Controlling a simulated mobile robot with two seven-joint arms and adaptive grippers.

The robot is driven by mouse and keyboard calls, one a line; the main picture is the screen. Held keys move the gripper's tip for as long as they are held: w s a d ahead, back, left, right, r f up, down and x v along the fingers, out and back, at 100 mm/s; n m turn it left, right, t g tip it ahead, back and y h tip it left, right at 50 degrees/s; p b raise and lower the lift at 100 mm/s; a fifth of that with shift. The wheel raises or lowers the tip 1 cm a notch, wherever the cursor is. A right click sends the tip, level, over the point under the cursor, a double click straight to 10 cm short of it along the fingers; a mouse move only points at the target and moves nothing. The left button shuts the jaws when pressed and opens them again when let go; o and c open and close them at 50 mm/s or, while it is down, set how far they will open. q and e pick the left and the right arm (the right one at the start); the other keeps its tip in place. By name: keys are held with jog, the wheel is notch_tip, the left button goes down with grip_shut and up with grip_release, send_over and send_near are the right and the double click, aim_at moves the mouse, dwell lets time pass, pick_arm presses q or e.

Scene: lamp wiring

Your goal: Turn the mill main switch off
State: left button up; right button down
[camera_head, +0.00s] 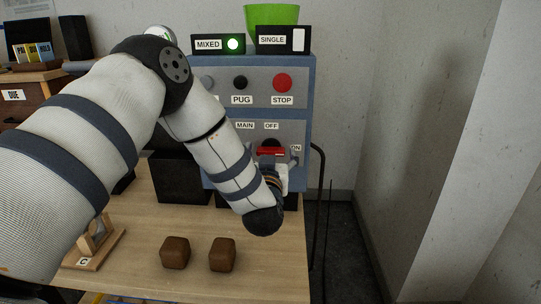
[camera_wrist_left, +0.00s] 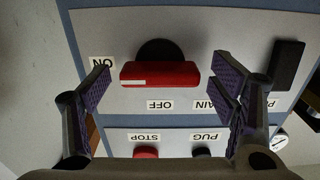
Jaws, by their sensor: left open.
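The mill main switch is a red bar handle (camera_head: 270,151) on a dark round base, on the lower grey panel below the MAIN and OFF labels. The bar lies level. In the left wrist view the red handle (camera_wrist_left: 160,74) appears upside down, and its white-marked end points to the ON label (camera_wrist_left: 102,63); the OFF label (camera_wrist_left: 160,105) is beside its long side. My left gripper (camera_head: 270,172) is open in front of the switch. In the wrist view its fingers (camera_wrist_left: 165,86) stand one beyond each end of the bar, with gaps. My right gripper is out of view.
Above are the PUG knob (camera_head: 240,82) and red STOP button (camera_head: 282,82). MIXED (camera_head: 208,44) and SINGLE (camera_head: 272,40) boxes and a green bowl (camera_head: 270,14) sit on top. Two brown blocks (camera_head: 175,252) lie on the table (camera_head: 200,288). A wall stands right.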

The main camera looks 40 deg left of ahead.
pick_arm(q)
jog(key=c, duration=1.2)
jog(key=shift+o, duration=0.2)
jog(key=shift+n, duration=0.3)
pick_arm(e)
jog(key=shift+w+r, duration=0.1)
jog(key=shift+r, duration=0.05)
pick_arm(q)
jog(key=n+p, duration=0.1)
jog(key=n, duration=0.1)
jog(key=shift+r+n, duration=0.1)
jog(key=shift+n, duration=0.3)
jog(key=shift+f+n+p, duration=0.2)
jog(key=shift+n+p, duration=0.8)
jog(key=shift+n, duration=6.2)
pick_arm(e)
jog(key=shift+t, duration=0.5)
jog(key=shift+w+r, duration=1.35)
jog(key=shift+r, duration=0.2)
